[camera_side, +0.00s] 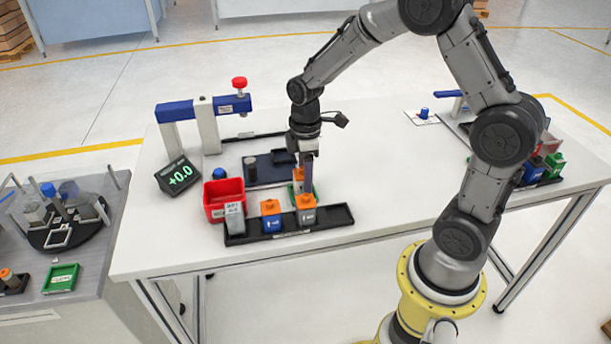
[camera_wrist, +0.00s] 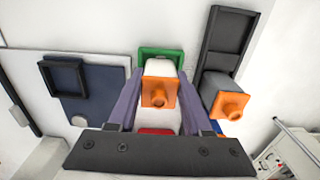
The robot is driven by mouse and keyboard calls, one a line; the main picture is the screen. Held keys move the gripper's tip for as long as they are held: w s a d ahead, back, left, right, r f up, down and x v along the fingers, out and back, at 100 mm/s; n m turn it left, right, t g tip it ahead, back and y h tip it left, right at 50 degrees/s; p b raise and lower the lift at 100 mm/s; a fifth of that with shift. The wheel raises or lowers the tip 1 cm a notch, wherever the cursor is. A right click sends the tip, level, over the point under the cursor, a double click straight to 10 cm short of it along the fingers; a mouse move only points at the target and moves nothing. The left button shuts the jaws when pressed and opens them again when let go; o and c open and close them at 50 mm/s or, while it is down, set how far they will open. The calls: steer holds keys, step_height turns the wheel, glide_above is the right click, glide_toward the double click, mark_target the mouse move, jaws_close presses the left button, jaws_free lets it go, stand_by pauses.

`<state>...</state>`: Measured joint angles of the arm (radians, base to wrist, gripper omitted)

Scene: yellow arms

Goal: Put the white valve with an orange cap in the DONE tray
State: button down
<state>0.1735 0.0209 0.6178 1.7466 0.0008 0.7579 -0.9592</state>
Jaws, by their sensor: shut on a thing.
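The white valve with an orange cap (camera_wrist: 160,92) sits between the fingers of my gripper (camera_wrist: 152,100) in the wrist view. My gripper is shut on it. In the side view my gripper (camera_side: 303,178) points down, and its fingers mostly hide the valve. A green tray (camera_wrist: 146,52) lies beneath the valve in the wrist view; in the side view a little of this green tray (camera_side: 291,194) shows around the fingers. I cannot read a DONE label on it, nor tell whether the valve touches its floor.
A red bin (camera_side: 224,195) stands left. A dark blue plate (camera_side: 268,172) lies behind. The table's right-centre is clear.

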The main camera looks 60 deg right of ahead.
steer(key=shift+f, duration=0.3)
steer(key=shift+c, duration=1.7)
jaws_free()
steer(key=shift+r, duration=0.15)
step_height(320, 180, up, 11)
steer(key=shift+s+a+r, duration=0.1)
steer(key=shift+r, duration=0.55)
steer(key=s+a+r+m+t, duration=0.2)
steer(key=s+a+m, duration=0.1)
steer(key=s, duration=0.6)
steer(key=s+a+r+m+t, duration=0.2)
steer(key=s+m, duration=0.4)
steer(key=s, duration=0.3)
steer(key=shift+s+a+r+t, duration=0.35)
steer(key=shift+a+t, duration=0.15)
steer(key=shift+t, duration=0.3)
